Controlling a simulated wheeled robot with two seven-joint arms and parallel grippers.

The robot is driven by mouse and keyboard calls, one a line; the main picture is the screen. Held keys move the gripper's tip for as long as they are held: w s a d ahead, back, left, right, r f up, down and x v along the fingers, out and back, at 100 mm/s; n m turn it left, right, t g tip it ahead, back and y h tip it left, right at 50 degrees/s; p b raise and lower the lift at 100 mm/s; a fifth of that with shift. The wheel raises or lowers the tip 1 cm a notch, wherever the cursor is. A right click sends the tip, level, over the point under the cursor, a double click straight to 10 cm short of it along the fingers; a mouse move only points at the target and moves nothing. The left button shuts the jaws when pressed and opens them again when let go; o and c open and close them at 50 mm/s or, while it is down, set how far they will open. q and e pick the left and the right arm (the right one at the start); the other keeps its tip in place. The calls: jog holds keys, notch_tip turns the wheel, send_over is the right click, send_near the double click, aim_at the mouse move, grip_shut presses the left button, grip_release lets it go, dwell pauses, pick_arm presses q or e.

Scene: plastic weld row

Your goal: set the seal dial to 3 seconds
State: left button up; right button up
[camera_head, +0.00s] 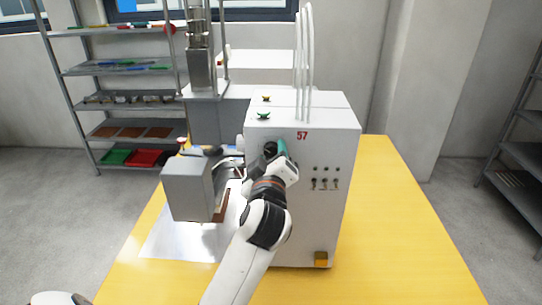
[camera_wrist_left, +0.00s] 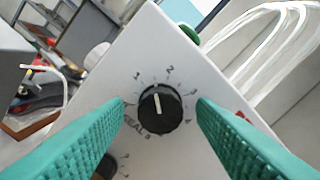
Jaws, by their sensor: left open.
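The seal dial (camera_wrist_left: 160,108) is a round black knob with a white pointer line, on the white front panel of the machine (camera_head: 339,150). In the left wrist view its pointer points up, roughly between the printed 1 and 2. The SEAL label is beside it, partly covered by a finger. My left gripper (camera_wrist_left: 162,106) is open, with its green fingers on either side of the dial; I cannot tell whether they touch it. My right gripper is not in view.
A second black dial (camera_wrist_left: 105,166) is partly hidden behind the left finger. Several small switches (camera_head: 325,183) are on the panel to the right. A grey block (camera_head: 187,190) stands left of my arm. The yellow table (camera_head: 400,230) is clear on the right.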

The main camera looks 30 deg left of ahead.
pick_arm(q)
jog(key=c, duration=1)
jog(key=shift+o, duration=0.2)
jog(key=shift+m, duration=0.3)
jog(key=m+p, duration=0.2)
jog(key=m, duration=0.1)
jog(key=shift+m, duration=0.4)
jog(key=m+p, duration=0.1)
jog(key=m, duration=0.2)
jog(key=shift+m+p, duration=0.3)
jog(key=shift+p, duration=0.05)
jog(key=m+p, duration=0.3)
jog(key=m, duration=0.2)
jog(key=shift+m+p, duration=0.65)
jog(key=shift+m, duration=0.85)
